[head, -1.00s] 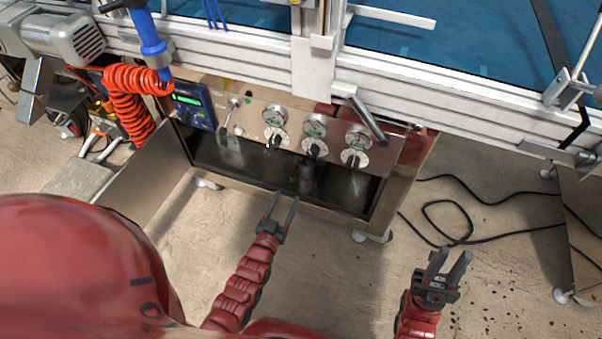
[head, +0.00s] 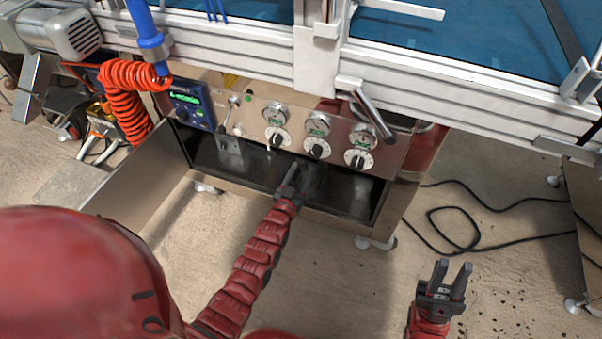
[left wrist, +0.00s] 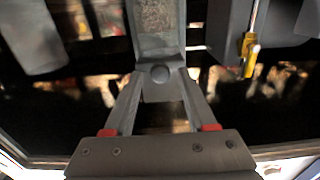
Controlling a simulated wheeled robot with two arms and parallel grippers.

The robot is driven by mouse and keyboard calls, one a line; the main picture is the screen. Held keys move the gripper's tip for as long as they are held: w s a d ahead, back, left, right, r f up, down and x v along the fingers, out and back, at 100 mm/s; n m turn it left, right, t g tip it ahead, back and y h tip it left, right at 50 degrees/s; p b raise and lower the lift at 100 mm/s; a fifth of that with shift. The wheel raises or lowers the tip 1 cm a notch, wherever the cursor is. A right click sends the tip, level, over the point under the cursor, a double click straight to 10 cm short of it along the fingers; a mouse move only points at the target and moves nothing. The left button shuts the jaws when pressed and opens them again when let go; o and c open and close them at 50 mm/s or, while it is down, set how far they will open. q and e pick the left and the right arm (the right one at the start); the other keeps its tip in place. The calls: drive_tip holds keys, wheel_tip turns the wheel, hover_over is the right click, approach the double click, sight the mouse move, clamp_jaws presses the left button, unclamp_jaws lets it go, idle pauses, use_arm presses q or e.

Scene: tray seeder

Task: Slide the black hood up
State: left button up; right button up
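My left gripper (head: 288,180) reaches into the dark opening below the control panel, in front of a dark upright part (head: 312,180), which may be the black hood; I cannot tell for sure. In the left wrist view the two fingers of the left gripper (left wrist: 160,88) stand apart. My right gripper (head: 450,275) is open and empty above the floor at the right.
The steel control panel (head: 240,125) has gauges, knobs and a blue display (head: 188,103) above the opening. An open metal flap (head: 135,185) is at left. An orange coiled hose (head: 125,95) hangs nearby. A black cable (head: 450,228) lies on the floor. A yellow-handled tool (left wrist: 250,55) shows in the wrist view.

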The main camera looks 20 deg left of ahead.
use_arm(q)
clamp_jaws()
idle(1.2)
